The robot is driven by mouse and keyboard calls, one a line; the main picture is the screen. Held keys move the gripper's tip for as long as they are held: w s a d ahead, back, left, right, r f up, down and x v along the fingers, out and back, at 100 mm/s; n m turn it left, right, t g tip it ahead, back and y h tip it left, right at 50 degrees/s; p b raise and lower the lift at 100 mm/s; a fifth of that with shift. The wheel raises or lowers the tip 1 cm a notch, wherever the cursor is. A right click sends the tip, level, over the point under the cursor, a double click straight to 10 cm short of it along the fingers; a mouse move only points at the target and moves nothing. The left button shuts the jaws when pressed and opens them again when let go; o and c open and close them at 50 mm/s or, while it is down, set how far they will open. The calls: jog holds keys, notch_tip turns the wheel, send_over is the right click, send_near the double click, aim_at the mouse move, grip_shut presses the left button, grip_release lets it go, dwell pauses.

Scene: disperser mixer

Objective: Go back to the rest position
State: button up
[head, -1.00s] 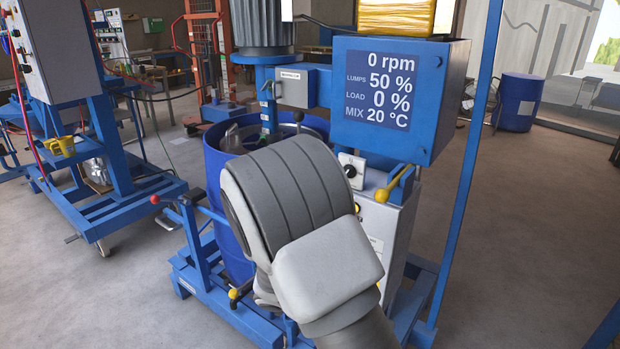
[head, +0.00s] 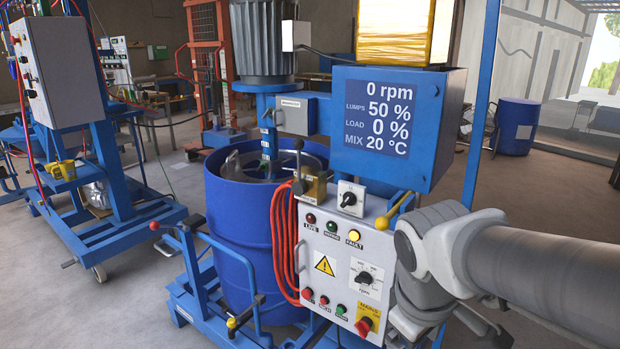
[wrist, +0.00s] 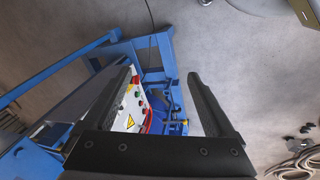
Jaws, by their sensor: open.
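My gripper (wrist: 165,98) shows in the wrist view with its two dark fingers spread apart and nothing between them. Beyond the fingers is the mixer's white control panel (wrist: 133,112), apart from them. In the head view my arm comes in from the right, and the gripper itself cannot be made out there. The mixer's control panel (head: 335,265) has a lit yellow fault lamp, knobs and a red mains switch. The blue display box (head: 390,125) reads 0 rpm, lumps 50 %, load 0 %, mix 20 °C. A blue drum (head: 240,215) stands under the mixer head.
A second blue frame with a grey control cabinet (head: 58,70) stands at the left. An orange cable (head: 283,240) hangs beside the panel. A blue barrel (head: 516,125) stands at the back right. Bare floor (head: 560,195) lies to the right. Coiled hose (wrist: 298,160) lies on the floor.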

jog(key=s+r+m+t+p, duration=0.1)
jog(key=s+r+m+p, duration=0.1)
jog(key=r+p, duration=0.5)
jog(key=s+r+m+t+y+p, duration=0.1)
jog(key=r+m+p, duration=0.4)
jog(key=r, duration=0.8)
jog(key=s+t+p, duration=0.1)
jog(key=p, duration=0.2)
jog(key=shift+s+a+y, duration=0.25)
jog(key=shift+a+y, duration=0.05)
jog(key=shift+a, duration=0.1)
jog(key=shift+d+f, duration=0.1)
dwell(0.4)
